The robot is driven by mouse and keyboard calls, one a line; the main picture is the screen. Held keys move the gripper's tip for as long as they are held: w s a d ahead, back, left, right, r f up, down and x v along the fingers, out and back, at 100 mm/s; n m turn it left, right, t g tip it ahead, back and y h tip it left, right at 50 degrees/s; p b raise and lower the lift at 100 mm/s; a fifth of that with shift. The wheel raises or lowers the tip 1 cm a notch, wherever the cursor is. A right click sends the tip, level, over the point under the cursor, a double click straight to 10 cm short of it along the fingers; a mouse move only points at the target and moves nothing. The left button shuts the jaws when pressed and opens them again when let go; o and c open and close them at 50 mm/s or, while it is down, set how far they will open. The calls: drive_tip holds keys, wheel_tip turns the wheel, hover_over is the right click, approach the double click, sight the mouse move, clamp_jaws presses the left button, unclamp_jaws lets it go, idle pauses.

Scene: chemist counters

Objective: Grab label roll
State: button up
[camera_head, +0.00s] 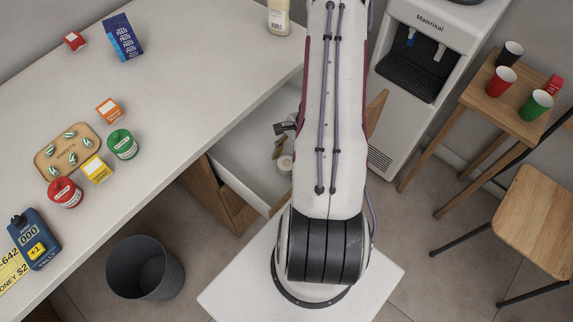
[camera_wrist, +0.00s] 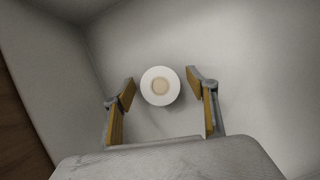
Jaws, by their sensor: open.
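A white label roll (camera_wrist: 161,86) with a beige core lies on the pale floor of an open drawer, seen from above in the wrist view. My gripper (camera_wrist: 168,84) is open, with one yellow-padded finger on each side of the roll. A gap shows between the roll and each finger; I cannot tell how far the fingertips are above the drawer floor. In the head view the roll (camera_head: 285,163) shows in the open drawer (camera_head: 235,155), partly hidden by my arm. Part of my gripper (camera_head: 284,141) shows beside my arm.
Drawer walls (camera_wrist: 45,60) rise around my gripper. The white counter (camera_head: 190,60) above holds several small boxes, tins and a tally device (camera_head: 35,240). A dark bin (camera_head: 145,268) stands below. A water dispenser (camera_head: 425,60) and a stool with cups (camera_head: 510,98) are at the right.

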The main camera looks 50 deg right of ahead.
sight(286, 163)
drive_tip(key=c, duration=1.2)
drive_tip(key=shift+r, duration=0.15)
drive_tip(key=shift+r, duration=4.85)
